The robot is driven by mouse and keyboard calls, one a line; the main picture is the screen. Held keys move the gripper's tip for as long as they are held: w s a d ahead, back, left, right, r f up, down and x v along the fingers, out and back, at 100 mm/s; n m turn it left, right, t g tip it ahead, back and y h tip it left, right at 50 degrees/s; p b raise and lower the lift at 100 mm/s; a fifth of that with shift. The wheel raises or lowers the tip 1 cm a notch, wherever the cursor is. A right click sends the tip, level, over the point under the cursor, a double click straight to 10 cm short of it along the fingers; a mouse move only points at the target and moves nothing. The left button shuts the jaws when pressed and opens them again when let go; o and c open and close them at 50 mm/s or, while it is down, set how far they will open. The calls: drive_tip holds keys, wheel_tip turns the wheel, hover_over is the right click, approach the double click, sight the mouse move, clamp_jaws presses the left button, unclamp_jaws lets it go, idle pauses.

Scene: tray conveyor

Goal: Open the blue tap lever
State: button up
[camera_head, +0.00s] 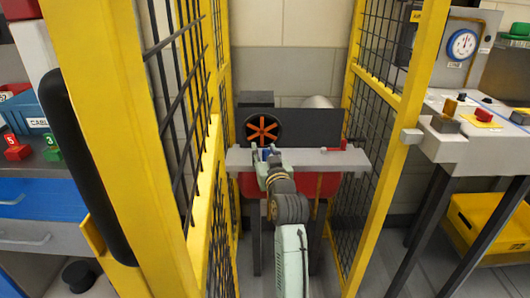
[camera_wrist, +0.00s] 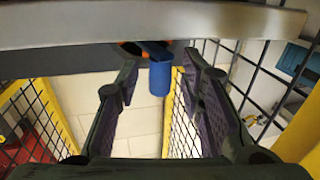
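The blue tap lever (camera_wrist: 160,79) shows in the wrist view as a blue cylinder hanging below a grey bar (camera_wrist: 150,25). In the head view only a small bit of blue (camera_head: 266,153) shows at my gripper (camera_head: 264,162), which hides most of it. My gripper is open in the wrist view (camera_wrist: 161,64). Its two dark fingers are apart, with the blue lever between their tips in the picture. I see no finger clearly touching it.
A red lever (camera_head: 335,148) sits at the right of the same grey ledge (camera_head: 240,158). An orange handwheel (camera_head: 263,129) is behind my gripper. Yellow-framed mesh fences stand close at left (camera_head: 205,190) and right (camera_head: 385,150), leaving a narrow passage.

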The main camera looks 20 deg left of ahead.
drive_tip(key=shift+c, duration=0.2)
clamp_jaws()
idle(0.6)
